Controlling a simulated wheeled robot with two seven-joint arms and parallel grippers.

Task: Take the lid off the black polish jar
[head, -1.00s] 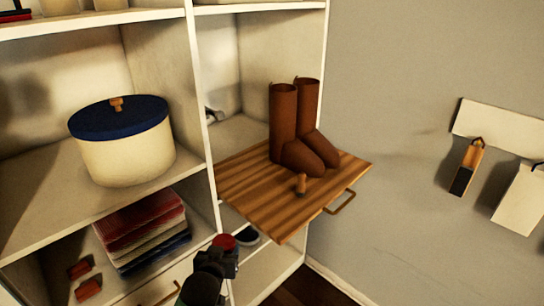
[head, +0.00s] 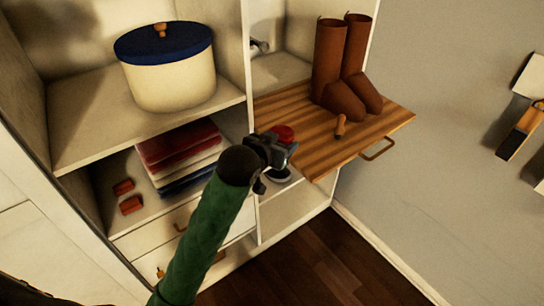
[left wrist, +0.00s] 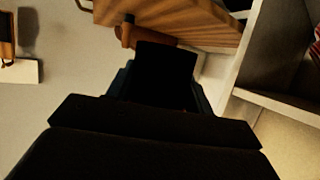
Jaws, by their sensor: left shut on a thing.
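My left gripper (head: 272,144) comes in from the lower left on a green-sleeved arm. It is shut on a small red round thing (head: 284,132), held just beside the left edge of the wooden pull-out board. I cannot tell whether this red thing is the lid alone or a lidded jar. No black polish jar can be made out with certainty. In the left wrist view my left gripper (left wrist: 165,75) is a dark shape, and what it holds is lost in the dark. My right gripper is not in view.
The wooden board (head: 300,118) bears brown boots (head: 330,65) and a small wooden peg-like thing (head: 340,126). A dark, light-rimmed item (head: 281,176) lies below, partly hidden. Folded cloths (head: 180,150) and a blue-lidded pot (head: 170,75) stand on shelves at left.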

